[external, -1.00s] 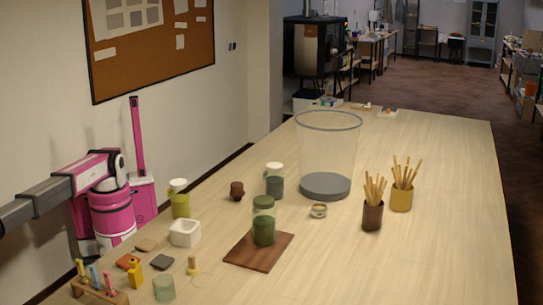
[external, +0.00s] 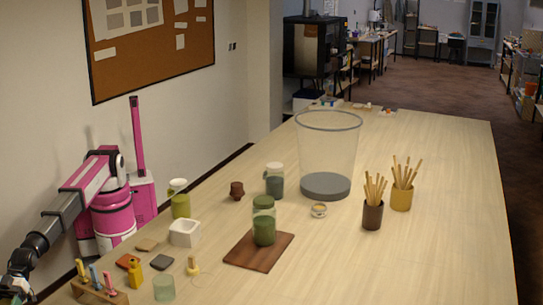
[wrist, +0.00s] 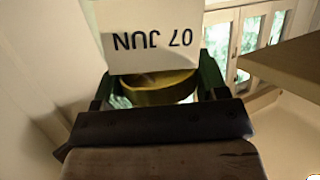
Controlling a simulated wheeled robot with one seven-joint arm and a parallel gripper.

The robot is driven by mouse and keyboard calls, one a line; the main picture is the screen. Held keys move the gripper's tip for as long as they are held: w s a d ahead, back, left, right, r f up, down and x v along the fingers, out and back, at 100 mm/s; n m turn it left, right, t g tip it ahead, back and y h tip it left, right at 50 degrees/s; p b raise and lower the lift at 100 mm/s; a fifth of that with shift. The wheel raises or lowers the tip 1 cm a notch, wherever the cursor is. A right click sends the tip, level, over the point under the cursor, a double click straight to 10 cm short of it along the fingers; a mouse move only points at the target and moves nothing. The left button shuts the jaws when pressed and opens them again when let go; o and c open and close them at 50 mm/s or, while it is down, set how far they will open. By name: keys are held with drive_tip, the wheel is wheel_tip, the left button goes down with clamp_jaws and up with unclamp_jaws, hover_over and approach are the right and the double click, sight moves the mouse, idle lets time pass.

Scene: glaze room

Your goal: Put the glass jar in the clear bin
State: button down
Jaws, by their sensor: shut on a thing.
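The clear bin (external: 329,150), tall and round with a grey base, stands on the table. A glass jar (external: 263,222) with green contents and a green lid stands upright on a brown board (external: 246,256). Another jar (external: 274,181) with dark contents and a white lid stands left of the bin; which jar is meant, I cannot tell. My gripper (external: 20,288) is low at the left picture edge, far from the bin. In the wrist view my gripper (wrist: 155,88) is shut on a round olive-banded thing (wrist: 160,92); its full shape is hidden. A white label (wrist: 152,38) reads "07 JUN" upside down.
A yellow-green jar (external: 180,204), a white square pot (external: 185,233), a tool rack (external: 98,292) and small bottles crowd the near left. Two stick-filled cups (external: 372,216) (external: 401,199) stand right of the bin. The right front table is clear.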

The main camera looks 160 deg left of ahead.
drive_tip(key=s+a+f+n+y, duration=0.15)
drive_tip(key=s+a+f, duration=0.3)
drive_tip(key=a, duration=0.55)
drive_tip(key=s+a+f+n+y, duration=0.15)
drive_tip(key=s+a+f, duration=0.35)
drive_tip(key=a, duration=0.5)
drive_tip(key=s+a+y, duration=0.1)
drive_tip(key=s+a, duration=0.3)
drive_tip(key=a, duration=0.3)
drive_tip(key=s+a+r+n+t+y, duration=0.1)
drive_tip(key=s+a, duration=0.4)
drive_tip(key=a, duration=0.1)
drive_tip(key=shift+s+a+r, duration=0.25)
drive_tip(key=shift+a, duration=0.1)
